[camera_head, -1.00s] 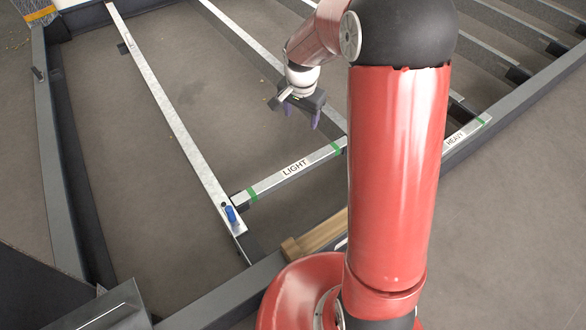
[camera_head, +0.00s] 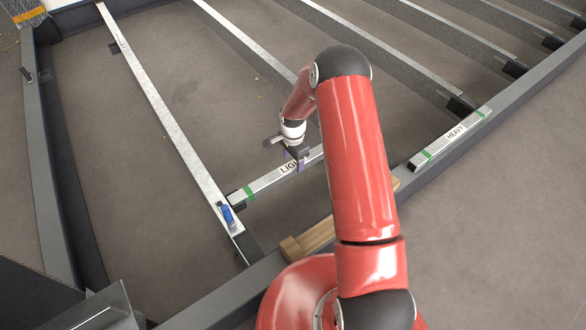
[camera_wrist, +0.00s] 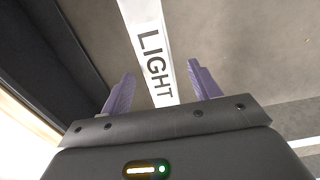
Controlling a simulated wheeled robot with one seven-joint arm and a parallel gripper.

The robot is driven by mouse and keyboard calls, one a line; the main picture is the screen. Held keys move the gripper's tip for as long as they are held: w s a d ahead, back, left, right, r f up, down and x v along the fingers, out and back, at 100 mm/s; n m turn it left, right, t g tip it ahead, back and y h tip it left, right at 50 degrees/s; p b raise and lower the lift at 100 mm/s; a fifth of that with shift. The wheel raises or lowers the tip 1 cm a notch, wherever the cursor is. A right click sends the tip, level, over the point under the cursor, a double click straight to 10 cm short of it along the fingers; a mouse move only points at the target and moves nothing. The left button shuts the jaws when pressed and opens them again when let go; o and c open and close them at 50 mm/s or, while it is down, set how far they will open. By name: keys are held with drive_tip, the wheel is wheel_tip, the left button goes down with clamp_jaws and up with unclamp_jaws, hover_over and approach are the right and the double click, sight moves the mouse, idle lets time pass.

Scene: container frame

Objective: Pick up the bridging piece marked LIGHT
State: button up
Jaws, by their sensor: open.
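The bridging piece marked LIGHT (camera_head: 263,185) is a pale metal bar with green bands. Its left end meets the long rail at the left; my gripper and arm hide part of its right half. My gripper (camera_head: 299,166) is at the bar, just right of the label's first letters. In the wrist view, my gripper (camera_wrist: 160,72) is open, with one purple finger on each side of the LIGHT bar (camera_wrist: 142,18). The bar runs between the fingers without visible contact. I cannot tell how far down beside it the fingertips are.
The bar marked HEAVY (camera_head: 450,139) lies to the right, by the front frame beam (camera_head: 520,85). A wooden block (camera_head: 312,238) is near the front beam. A blue item (camera_head: 228,213) sits on the left rail (camera_head: 165,115). Open floor shows between the rails.

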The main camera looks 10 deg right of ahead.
sight(293, 164)
wheel_tip(293, 164, down, 3)
drive_tip(key=shift+s+f, duration=0.15)
clamp_jaws()
idle(0.4)
